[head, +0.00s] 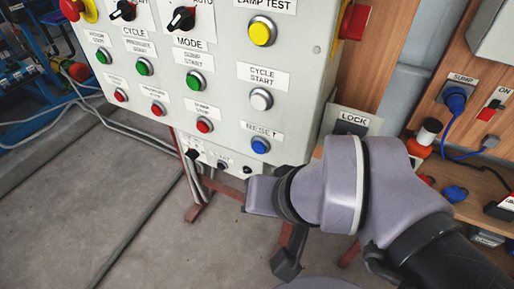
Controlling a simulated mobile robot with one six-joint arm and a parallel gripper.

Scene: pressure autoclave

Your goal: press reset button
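The reset button (260,145) is a round blue push button in a metal ring, low on the right side of the grey control panel (222,112). A label reading RESET sits just above it. My gripper (286,262) is below and slightly right of the button, in front of the panel's lower edge, apart from the button in the picture. My wrist partly hides the gripper, and its fingers cannot be made out well enough to tell open from shut. The button's face is fully visible.
Above the reset button are a white cycle start button (261,99) and a yellow lamp test button (262,32). Green and red buttons lie to its left. A wooden shelf (470,178) with plugs stands right. Floor is clear at lower left.

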